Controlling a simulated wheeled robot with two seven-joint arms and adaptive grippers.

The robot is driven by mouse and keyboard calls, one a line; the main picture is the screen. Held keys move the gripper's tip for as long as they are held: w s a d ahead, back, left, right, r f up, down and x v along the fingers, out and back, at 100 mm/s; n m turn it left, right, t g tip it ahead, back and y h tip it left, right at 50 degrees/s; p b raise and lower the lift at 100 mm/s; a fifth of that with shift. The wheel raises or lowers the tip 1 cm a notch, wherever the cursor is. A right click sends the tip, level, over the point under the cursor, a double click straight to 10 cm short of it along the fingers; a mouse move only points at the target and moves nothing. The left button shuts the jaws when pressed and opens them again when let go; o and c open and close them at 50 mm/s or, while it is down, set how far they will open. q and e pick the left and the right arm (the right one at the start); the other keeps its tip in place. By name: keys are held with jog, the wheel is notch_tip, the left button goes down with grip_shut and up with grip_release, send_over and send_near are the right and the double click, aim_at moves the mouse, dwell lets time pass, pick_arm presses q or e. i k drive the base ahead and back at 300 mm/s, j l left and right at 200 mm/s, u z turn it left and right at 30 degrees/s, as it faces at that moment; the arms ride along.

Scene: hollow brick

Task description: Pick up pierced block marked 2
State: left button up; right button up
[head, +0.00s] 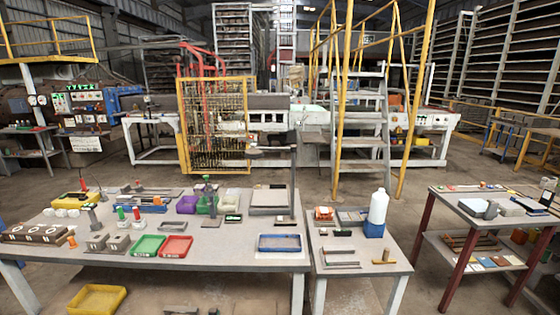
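Two small grey pierced blocks stand side by side at the front left of the large table: a left block (97,242) and a right block (117,243). Both look upright on the tabletop. Any numbers on them are too small to read, so I cannot tell which is marked 2. Further left lies a long brown-grey piece (38,233) with several light round openings along it. Neither of my grippers shows in the head view.
A green tray (147,246) and a red tray (176,247) lie just right of the blocks. A blue tray (279,243) lies further right, with bare tabletop between. A side table (340,285) adjoins.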

aim_at(97, 242)
jog(key=u, duration=1.45)
